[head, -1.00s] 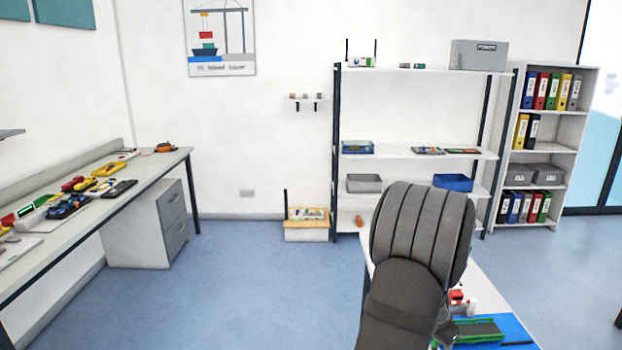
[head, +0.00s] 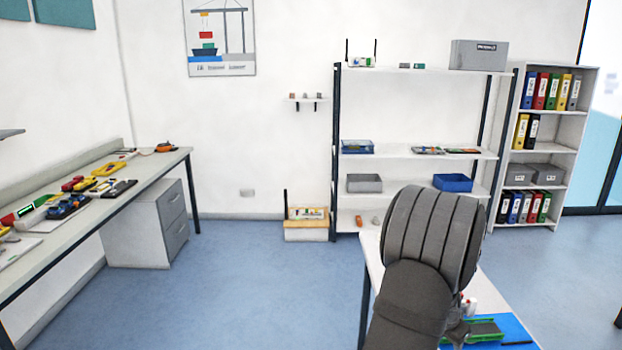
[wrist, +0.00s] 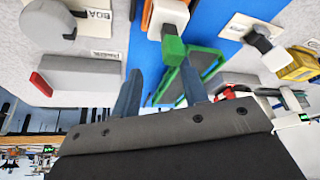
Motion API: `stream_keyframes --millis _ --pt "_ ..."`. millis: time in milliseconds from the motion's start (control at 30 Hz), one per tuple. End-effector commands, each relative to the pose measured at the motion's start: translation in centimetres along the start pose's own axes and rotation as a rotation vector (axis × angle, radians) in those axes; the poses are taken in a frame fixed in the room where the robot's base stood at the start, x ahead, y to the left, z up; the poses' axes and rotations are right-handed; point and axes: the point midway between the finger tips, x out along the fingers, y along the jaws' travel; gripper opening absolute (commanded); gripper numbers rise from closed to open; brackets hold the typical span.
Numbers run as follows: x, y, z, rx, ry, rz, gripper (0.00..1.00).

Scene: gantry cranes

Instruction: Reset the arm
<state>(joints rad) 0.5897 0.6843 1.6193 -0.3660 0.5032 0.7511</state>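In the wrist view my gripper (wrist: 162,82) has its two dark fingers apart, with nothing clearly held between them. Beyond the fingers are a green block (wrist: 173,48) under a white part and a green-edged frame (wrist: 205,62) over a blue mat (wrist: 228,25). I cannot tell how far off they are. In the head view my dark arm hides most of the gripper. The table (head: 372,262) shows beside and beyond the arm, with the blue mat (head: 515,329) and a green-edged tray (head: 483,330) at its near end.
In the wrist view a grey block with a red end (wrist: 80,78) lies left, and a yellow part (wrist: 300,65) lies right. A workbench (head: 60,250) with several small items stands at the left. A shelf rack (head: 420,152) and a binder shelf (head: 545,113) stand behind. Open floor lies between.

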Motion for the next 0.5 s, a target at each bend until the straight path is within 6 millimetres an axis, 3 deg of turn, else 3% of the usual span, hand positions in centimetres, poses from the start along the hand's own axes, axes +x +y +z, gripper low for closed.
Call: stream_keyframes --millis 300,500 --pt "2.2 3.2 -5.1 0.002 0.0 0.001 0.4" --pt "3.2 4.7 -7.4 0.002 -0.001 0.0 0.4"
